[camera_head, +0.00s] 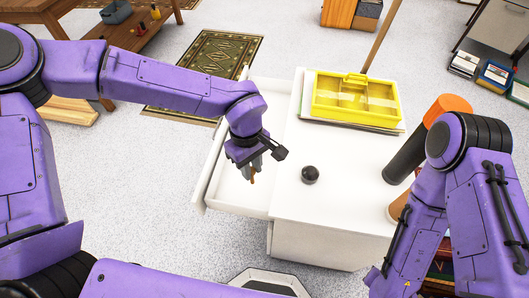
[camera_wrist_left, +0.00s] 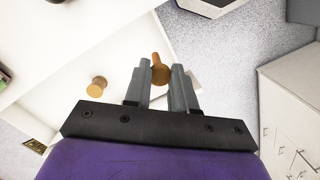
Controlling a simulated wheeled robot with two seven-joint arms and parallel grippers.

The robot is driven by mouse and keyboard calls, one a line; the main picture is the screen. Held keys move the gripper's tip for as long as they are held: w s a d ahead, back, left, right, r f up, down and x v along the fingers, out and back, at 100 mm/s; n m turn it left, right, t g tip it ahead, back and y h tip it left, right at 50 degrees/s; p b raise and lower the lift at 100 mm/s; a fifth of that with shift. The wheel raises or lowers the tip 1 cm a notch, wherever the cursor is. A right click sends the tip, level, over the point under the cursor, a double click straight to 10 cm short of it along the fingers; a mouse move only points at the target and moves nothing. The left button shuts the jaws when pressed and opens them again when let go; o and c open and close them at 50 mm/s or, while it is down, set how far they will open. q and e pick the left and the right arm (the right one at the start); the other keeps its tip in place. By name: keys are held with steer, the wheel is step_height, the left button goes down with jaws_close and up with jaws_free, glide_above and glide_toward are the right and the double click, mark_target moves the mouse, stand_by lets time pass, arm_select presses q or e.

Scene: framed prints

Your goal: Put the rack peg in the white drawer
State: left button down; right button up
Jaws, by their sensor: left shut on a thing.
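The rack peg (camera_wrist_left: 160,70) is a small wooden, orange-brown piece held between the fingers of my left gripper (camera_wrist_left: 161,88). In the head view the left gripper (camera_head: 254,168) points down over the open white drawer (camera_head: 227,183), and the peg's tip (camera_head: 252,178) shows below the fingers. The gripper is shut on the peg. Whether the peg touches the drawer floor cannot be told. The drawer sticks out to the left of the white cabinet (camera_head: 335,215). My right arm is at the right, but its gripper is not in view.
A small wooden piece (camera_wrist_left: 97,87) shows in the wrist view, seemingly inside the drawer. On the cabinet top are a dark round object (camera_head: 310,174) and a yellow divided tray (camera_head: 355,100). A dark cylinder with an orange end (camera_head: 425,138) is at the right.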

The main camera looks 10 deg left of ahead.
arm_select(q)
steer(key=shift+s+d+f+n, duration=0.15)
steer(key=shift+s+d+f, duration=0.05)
steer(key=shift+f, duration=0.15)
steer(key=shift+s+d+f+n, duration=0.15)
steer(key=shift+s+f, duration=0.05)
steer(key=shift+f, duration=0.15)
steer(key=shift+w+f, duration=0.1)
steer(key=shift+w, duration=0.05)
steer(key=w+a+f+p, duration=0.1)
steer(key=w+a+f, duration=0.5)
steer(key=w+f, duration=0.6)
steer(key=shift+a+f, duration=0.15)
steer(key=shift+f, duration=0.8)
steer(key=c, duration=0.9)
jaws_free()
steer(key=shift+s, duration=0.1)
steer(key=shift+c, duration=0.2)
arm_select(e)
steer(key=shift+r, duration=0.25)
arm_select(q)
steer(key=shift+r, duration=0.15)
